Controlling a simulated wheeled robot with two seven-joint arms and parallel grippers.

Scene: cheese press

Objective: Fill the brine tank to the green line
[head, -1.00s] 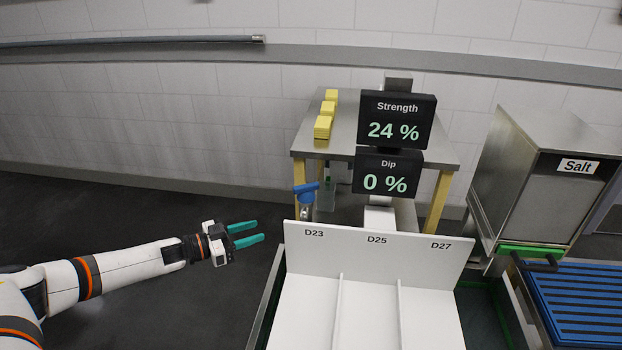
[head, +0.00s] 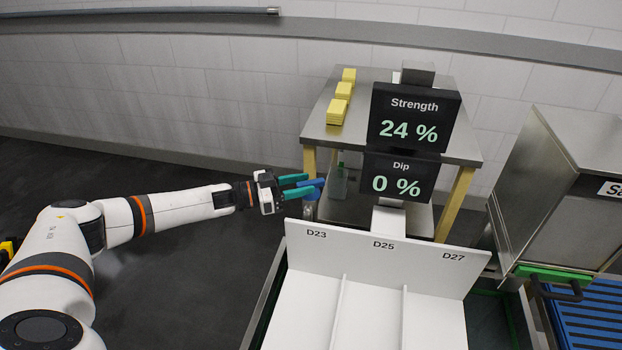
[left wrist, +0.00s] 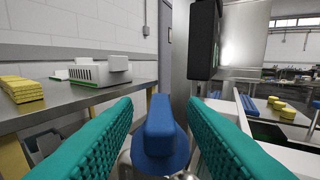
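The brine tank (head: 264,300) stands at the bottom centre of the head view, with a white divided rack marked D23, D25 and D27 (head: 383,243) over it. Its water level and green line cannot be made out. A blue valve handle (head: 319,183) sits just behind the tank's back left corner. My left gripper (head: 301,186) is open at the handle. In the left wrist view the blue handle (left wrist: 160,125) lies between the teal fingers, with a gap showing on either side. My right gripper is not in view.
Two black displays read Strength 24 % (head: 412,118) and Dip 0 % (head: 397,178) behind the rack. A steel table (head: 372,100) carries several yellow blocks (head: 342,95). A steel salt hopper (head: 560,190) and blue slatted tray (head: 590,315) are at right.

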